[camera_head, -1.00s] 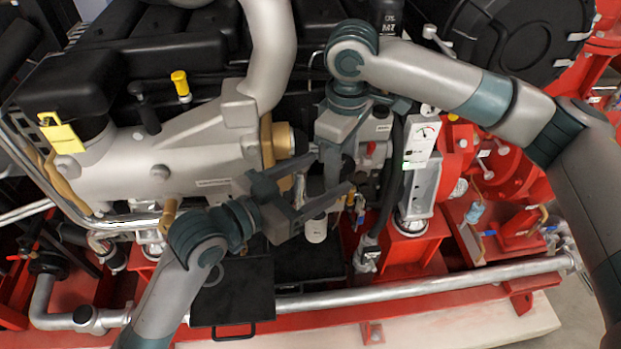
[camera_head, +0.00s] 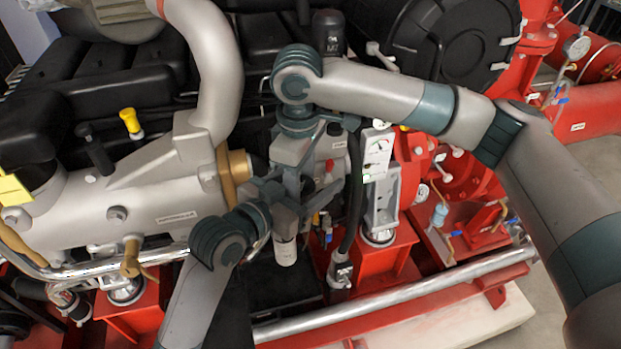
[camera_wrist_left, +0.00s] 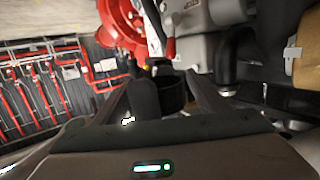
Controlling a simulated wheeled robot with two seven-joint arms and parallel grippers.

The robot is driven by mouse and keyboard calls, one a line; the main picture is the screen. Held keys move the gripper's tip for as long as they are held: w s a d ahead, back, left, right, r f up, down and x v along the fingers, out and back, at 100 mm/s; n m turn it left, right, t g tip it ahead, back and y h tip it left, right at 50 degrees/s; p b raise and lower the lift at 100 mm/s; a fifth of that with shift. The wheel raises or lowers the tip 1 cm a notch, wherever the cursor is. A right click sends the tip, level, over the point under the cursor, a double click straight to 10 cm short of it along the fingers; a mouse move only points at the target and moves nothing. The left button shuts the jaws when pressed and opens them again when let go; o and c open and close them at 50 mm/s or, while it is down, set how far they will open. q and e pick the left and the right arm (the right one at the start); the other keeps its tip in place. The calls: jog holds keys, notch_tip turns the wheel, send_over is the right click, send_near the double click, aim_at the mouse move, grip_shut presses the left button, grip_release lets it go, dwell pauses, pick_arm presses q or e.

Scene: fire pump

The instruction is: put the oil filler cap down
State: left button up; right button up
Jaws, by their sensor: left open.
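My left gripper (camera_head: 303,197) is open in front of the engine, close to and overlapping my right gripper's lower end. In the left wrist view its two fingers (camera_wrist_left: 160,97) frame a dark round cylinder (camera_wrist_left: 147,98) and a dark ring-like part (camera_wrist_left: 174,92). I cannot tell whether either is the oil filler cap or whether a finger touches it. My right arm comes in from the right and its gripper body (camera_head: 303,150) points down; its fingertips are hidden behind the left gripper. No part is clearly recognisable as the oil filler cap.
A black lettered cylinder (camera_head: 328,33) stands behind my right arm. A yellow-topped plug (camera_head: 130,122) stands on the engine at left. A gauge panel (camera_head: 377,153), a black hose (camera_head: 354,190) and a pale cylinder (camera_head: 286,251) are close to the grippers. A silver pipe (camera_head: 400,293) crosses low.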

pick_arm(q)
jog(key=c, duration=1.2)
jog(key=shift+o, duration=0.2)
pick_arm(e)
jog(key=o, duration=1.5)
jog(key=shift+c, duration=0.2)
jog(key=shift+o, duration=0.3)
jog(key=shift+s+r, duration=0.1)
notch_tip(320, 180, up, 12)
jog(key=shift+w, duration=0.2)
